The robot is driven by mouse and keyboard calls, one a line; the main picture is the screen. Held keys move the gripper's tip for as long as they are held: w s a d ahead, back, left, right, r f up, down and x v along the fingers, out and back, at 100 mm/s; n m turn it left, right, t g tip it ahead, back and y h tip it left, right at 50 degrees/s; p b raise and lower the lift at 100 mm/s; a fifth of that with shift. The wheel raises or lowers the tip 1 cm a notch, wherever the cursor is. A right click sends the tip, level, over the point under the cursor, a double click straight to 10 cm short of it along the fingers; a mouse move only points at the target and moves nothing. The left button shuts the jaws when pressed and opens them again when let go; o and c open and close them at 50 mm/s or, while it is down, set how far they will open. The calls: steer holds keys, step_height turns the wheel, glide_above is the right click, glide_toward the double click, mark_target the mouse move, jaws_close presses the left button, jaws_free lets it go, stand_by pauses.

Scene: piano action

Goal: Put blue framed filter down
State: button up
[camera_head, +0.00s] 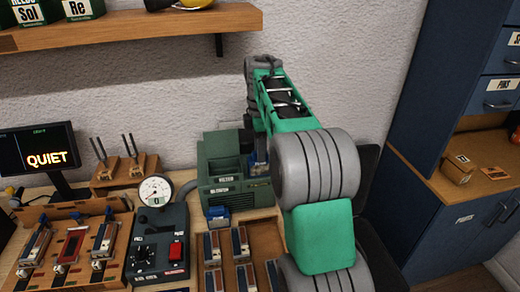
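My green and grey arm reaches over the bench from the lower right. Its far end bends down beside the green boxy machine (222,170). My gripper (256,150) is mostly hidden behind my arm, so its fingers cannot be made out. A small blue part (260,167) shows there beside the machine; I cannot tell whether it is held or is the blue framed filter. Another small blue piece (217,214) sits at the machine's front left. Slim blue and reddish pieces (241,243) lie in the wooden tray (259,226) in front.
A grey control box with a dial gauge (156,190) and red switch stands left of the tray. A wooden rack (127,229) holds several slim parts. A screen (38,148) reads QUIET. A wooden shelf (130,32) hangs above; blue cabinets (475,195) stand right.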

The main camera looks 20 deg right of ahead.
steer(key=shift+o, duration=0.9)
step_height(320, 180, up, 12)
steer(key=p, duration=0.2)
steer(key=s+a+f+m+t, duration=0.2)
steer(key=s+a+f+m, duration=0.1)
steer(key=s+a+m, duration=0.55)
steer(key=s+a+f+m+t, duration=0.1)
steer(key=s+a+f+m, duration=0.1)
steer(key=s+f, duration=0.4)
steer(key=s+a+f+m, duration=0.1)
steer(key=s+f+m, duration=0.4)
steer(key=s+f, duration=0.2)
steer(key=shift+s+a+f+t, duration=0.25)
steer(key=shift+s+a+t, duration=0.15)
steer(key=shift+s, duration=0.8)
steer(key=shift+s, duration=0.15)
